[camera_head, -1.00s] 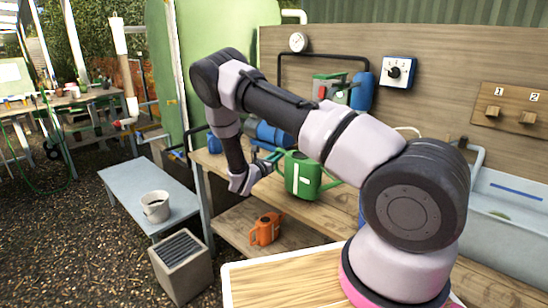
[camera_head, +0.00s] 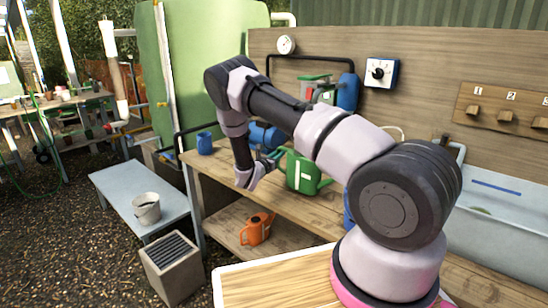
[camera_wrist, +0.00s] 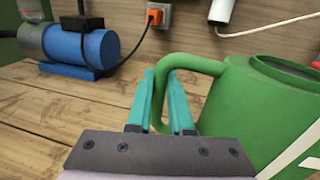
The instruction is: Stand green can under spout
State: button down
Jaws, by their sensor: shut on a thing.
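The green can (camera_head: 301,174) is at the bench, with its spout to the right. My gripper (camera_head: 272,158) is at its left side. In the wrist view, my gripper (camera_wrist: 164,95) is shut on the handle of the green can (camera_wrist: 235,110), with a teal finger on each side. The can looks upright. Its base is out of the wrist view, and I cannot tell whether it touches the bench. A white upright pipe with a red-tipped outlet (camera_head: 117,125) stands at the left. A grey pipe (camera_head: 460,150) rises by the trough; which one is the spout is unclear.
An orange can (camera_head: 257,229) stands on the lower shelf. A grey low bench (camera_head: 120,192) bears a white bucket (camera_head: 147,208). A grated box (camera_head: 172,263) stands in front. A blue pump (camera_wrist: 85,48) and a blue mug (camera_head: 204,143) are on the workbench (camera_head: 215,170).

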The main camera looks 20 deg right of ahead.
jog(key=w+d+f, duration=0.2)
jog(key=w+d, duration=0.2)
jog(key=d, duration=0.2)
dwell(0.6)
jog(key=shift+f, duration=0.3)
dwell(0.5)
jog(key=c, duration=0.7)
grip_release()
jog(key=shift+c, duration=0.2)
jog(key=v, duration=1)
jog(key=shift+s+a, duration=0.25)
